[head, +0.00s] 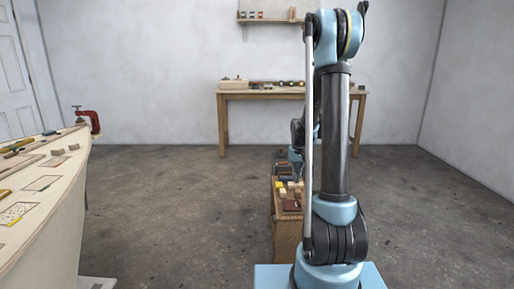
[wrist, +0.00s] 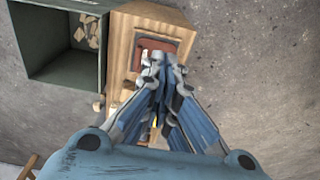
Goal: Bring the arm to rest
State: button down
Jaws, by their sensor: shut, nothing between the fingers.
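My gripper (wrist: 162,62) is shut and empty in the wrist view. Its blue fingers point down over a small wooden stand (wrist: 125,35), above a reddish-brown item (wrist: 157,48) on its top. I cannot tell the height between them. In the head view my arm stands upright at right of centre, its upper part folded down behind the column. My gripper there is mostly hidden behind the arm, above the wooden stand (head: 283,230).
A dark green open bin (wrist: 62,75) with wood scraps stands beside the stand. A plywood workbench (head: 60,215) with tools and a red clamp (head: 88,118) is at left. A wooden table (head: 240,96) stands by the back wall. The floor between is clear.

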jog(key=s+r, duration=0.5)
jog(key=s, duration=0.4)
jog(key=s+r, duration=0.5)
jog(key=s, duration=0.3)
jog(key=s+f+t, duration=0.1)
jog(key=s+f, duration=0.2)
jog(key=s, duration=1.6)
jog(key=shift+s+f+t, duration=0.2)
jog(key=shift+s+t, duration=0.05)
jog(key=shift+t, duration=0.15)
jog(key=shift+w+f, duration=0.2)
jog(key=shift+w, duration=0.2)
